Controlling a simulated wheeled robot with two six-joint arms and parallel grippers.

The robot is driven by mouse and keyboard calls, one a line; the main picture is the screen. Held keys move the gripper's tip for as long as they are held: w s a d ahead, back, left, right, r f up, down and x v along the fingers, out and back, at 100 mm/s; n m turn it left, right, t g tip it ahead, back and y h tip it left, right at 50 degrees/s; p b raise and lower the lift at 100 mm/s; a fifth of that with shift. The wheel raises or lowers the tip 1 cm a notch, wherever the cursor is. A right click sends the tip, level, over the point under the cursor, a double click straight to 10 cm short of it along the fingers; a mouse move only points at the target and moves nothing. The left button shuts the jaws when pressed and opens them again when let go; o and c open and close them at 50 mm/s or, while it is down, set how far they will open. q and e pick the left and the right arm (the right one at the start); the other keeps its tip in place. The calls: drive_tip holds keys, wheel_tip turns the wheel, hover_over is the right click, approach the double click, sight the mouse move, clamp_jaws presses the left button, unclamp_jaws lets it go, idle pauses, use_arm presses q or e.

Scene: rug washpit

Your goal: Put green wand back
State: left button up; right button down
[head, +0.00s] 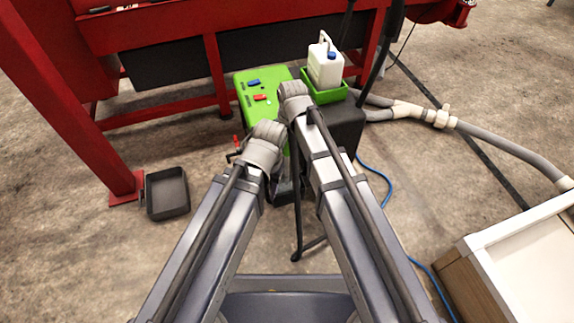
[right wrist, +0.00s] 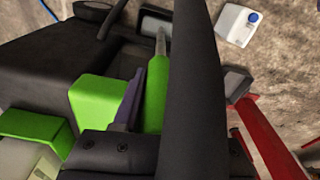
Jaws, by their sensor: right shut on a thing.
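The green wand (right wrist: 156,92) shows in the right wrist view as a green grip with a thin metal tube at its far end. My right gripper (head: 293,92) is shut on it, and a dark finger covers part of the grip. In the head view the wand is hidden behind my right wrist. The right gripper is over the near right edge of the green-topped machine (head: 246,82). My left gripper (head: 264,143) is just left of and nearer than the right one. Its fingers are hidden from the head camera.
A white jug (head: 325,67) stands in a green tray (head: 328,94) on the machine's right. Red steel frame (head: 108,150) stands behind and left. A black tray (head: 167,193) lies on the floor at left. Grey hoses (head: 500,145) and a white-topped cabinet (head: 530,262) are at right.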

sight(287, 156)
drive_tip(key=shift+f+b, duration=2.5)
drive_tip(key=shift+f, duration=0.7)
drive_tip(key=shift+f, duration=0.15)
drive_tip(key=shift+c, duration=2.2)
unclamp_jaws()
drive_tip(key=r+p, duration=0.4)
drive_tip(key=s+r+p, duration=0.1)
drive_tip(key=r+p, duration=0.7)
drive_tip(key=shift+s+d+r, duration=0.2)
drive_tip(key=shift+d+r, duration=0.05)
drive_tip(key=shift+d, duration=0.1)
drive_tip(key=shift+f, duration=0.1)
